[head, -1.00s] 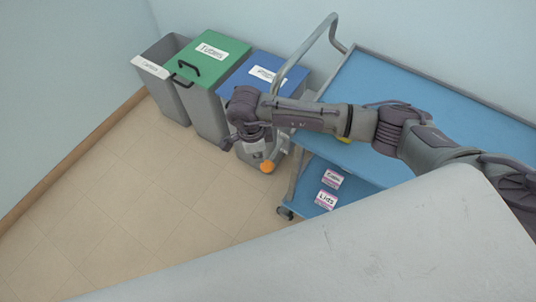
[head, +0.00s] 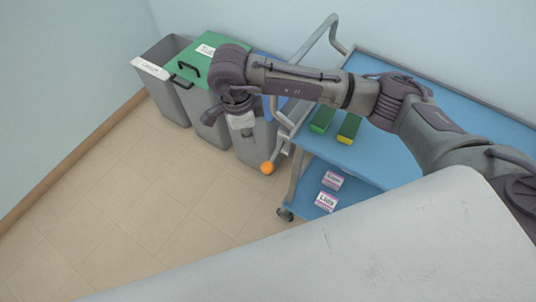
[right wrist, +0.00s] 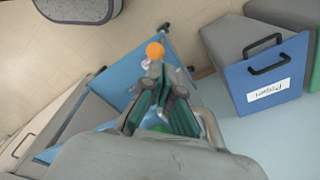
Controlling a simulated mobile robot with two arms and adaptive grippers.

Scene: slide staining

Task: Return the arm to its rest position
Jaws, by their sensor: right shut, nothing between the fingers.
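My right gripper (head: 246,131) hangs at the end of my right arm, pointing down in front of the bins at the left end of the blue cart (head: 385,150). In the right wrist view its two fingers (right wrist: 160,80) come together and hold nothing. An orange ball (head: 267,168) shows just below and right of the gripper in the head view. It also appears beyond the fingertips in the right wrist view (right wrist: 155,50); I cannot tell what it is fixed to. My left gripper is in neither view.
A grey bin (head: 168,100), a green-lidded bin (head: 190,62) and a blue-lidded bin stand along the wall. The cart carries a green box (head: 323,119) and a green-yellow box (head: 349,128). Labelled boxes (head: 326,200) lie on its lower shelf. A pale surface (head: 330,260) fills the foreground.

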